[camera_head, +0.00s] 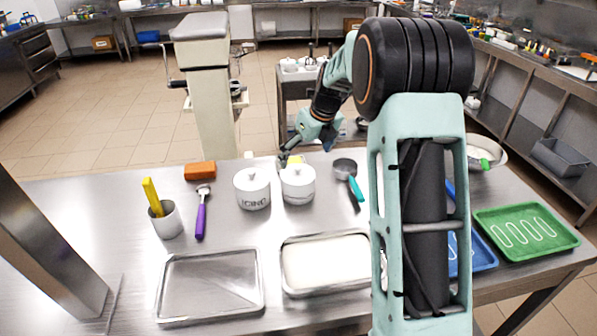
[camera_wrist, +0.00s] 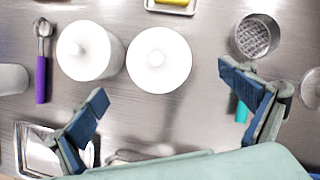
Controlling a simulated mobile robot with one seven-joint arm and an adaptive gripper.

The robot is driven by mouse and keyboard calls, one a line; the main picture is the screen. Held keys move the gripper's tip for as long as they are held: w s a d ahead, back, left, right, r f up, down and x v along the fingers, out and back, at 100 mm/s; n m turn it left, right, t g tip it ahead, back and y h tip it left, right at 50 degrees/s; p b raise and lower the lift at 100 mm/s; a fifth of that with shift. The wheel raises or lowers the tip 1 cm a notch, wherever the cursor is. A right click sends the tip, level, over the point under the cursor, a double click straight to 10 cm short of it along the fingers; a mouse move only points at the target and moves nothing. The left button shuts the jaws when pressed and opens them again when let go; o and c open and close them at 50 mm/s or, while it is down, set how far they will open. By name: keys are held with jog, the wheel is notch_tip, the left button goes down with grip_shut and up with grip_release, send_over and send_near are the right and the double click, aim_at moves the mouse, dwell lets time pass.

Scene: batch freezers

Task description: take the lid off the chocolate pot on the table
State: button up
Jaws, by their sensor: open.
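Two white lidded pots stand side by side on the steel table (camera_head: 225,245). The left pot (camera_head: 252,190) reads "ICING". The right pot (camera_head: 298,186) shows no readable label; I cannot read "chocolate" on either. In the wrist view, the left pot (camera_wrist: 86,50) and right pot (camera_wrist: 158,62) appear from above, each with a round knobbed white lid in place. My gripper (camera_head: 306,153) is over the table near the right pot. In the wrist view my gripper (camera_wrist: 170,98) is open and empty, its blue-tipped fingers wide apart below the right pot in the picture, touching neither pot.
A purple-handled scoop (camera_head: 202,212) and orange block (camera_head: 200,171) lie left of the pots. A teal-handled strainer (camera_head: 346,168) lies to the right. A yellow block (camera_wrist: 175,2) sits behind the right pot. Metal trays (camera_head: 210,318) lie in front; a green tray (camera_head: 530,248) is far right.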

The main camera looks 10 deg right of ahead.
aim_at(300, 169)
jog(key=shift+a+p+x, duration=0.2)
jog(key=shift+p+x, duration=0.4)
jog(key=shift+x, duration=2.6)
jog(key=shift+s, duration=0.1)
jog(key=c, duration=2.5)
